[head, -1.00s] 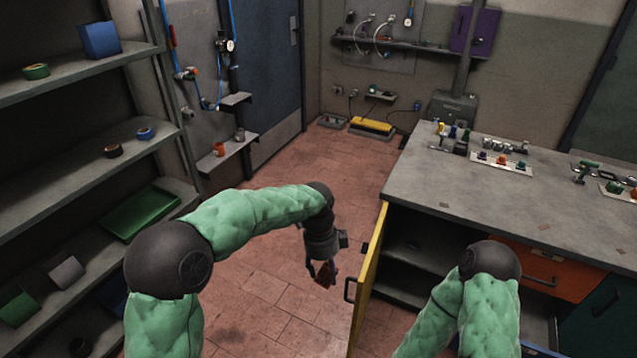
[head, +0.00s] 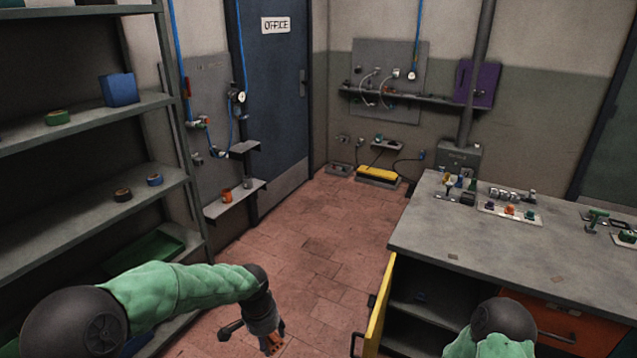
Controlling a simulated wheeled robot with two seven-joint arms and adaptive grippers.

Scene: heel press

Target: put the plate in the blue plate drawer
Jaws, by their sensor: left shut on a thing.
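My left gripper (head: 268,340) is low in the picture, left of the open yellow cabinet door and apart from it. It is shut on a small orange-brown thing (head: 272,344), mostly hidden by the fingers and cut close by the bottom edge. I cannot tell whether this is the plate. No blue drawer shows clearly. An orange drawer front (head: 572,322) shows under the bench top at the right. My right arm comes in at the bottom right, but its gripper is out of view.
The grey workbench (head: 470,225) carries small tools and fittings. Its yellow door (head: 379,312) stands open, with shelves behind it. A grey shelf rack (head: 70,225) stands at the left. The tiled floor (head: 320,235) between them is clear.

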